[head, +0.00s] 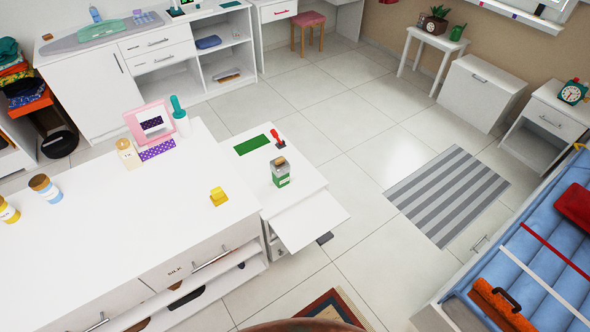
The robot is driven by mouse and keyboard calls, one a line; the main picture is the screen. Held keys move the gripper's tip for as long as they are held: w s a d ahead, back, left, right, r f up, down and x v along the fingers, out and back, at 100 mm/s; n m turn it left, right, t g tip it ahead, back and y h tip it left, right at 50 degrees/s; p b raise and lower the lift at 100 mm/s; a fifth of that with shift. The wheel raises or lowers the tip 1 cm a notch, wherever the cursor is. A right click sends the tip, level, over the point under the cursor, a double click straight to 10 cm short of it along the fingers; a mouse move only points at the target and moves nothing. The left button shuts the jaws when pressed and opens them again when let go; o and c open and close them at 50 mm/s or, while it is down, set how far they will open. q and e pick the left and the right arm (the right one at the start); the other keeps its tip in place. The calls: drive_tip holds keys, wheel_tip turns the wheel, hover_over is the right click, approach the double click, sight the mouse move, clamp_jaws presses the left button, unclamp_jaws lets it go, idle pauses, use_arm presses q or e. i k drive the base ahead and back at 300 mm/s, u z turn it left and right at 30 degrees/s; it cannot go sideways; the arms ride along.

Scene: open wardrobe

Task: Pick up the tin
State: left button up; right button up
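A green container with a pale label and a brownish top (281,173) stands upright on the low white cabinet (307,187). It may be the tin, but I cannot tell for sure. Jars with blue (46,188) and yellow (7,210) bands stand at the left of the long white counter (110,240). Neither of my grippers is in view.
A yellow object (218,196), a cream jar (127,153), a pink frame (150,122) and a teal-topped bottle (180,115) are on the counter. A green mat (251,145) and a red-handled item (278,140) lie near the container. The tiled floor at right is mostly clear.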

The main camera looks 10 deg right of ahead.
sight(280, 182)
drive_tip(key=u, duration=0.05)
drive_tip(key=k, duration=0.25)
drive_tip(key=u, duration=0.5)
drive_tip(key=i, duration=1.1)
drive_tip(key=u, duration=0.05)
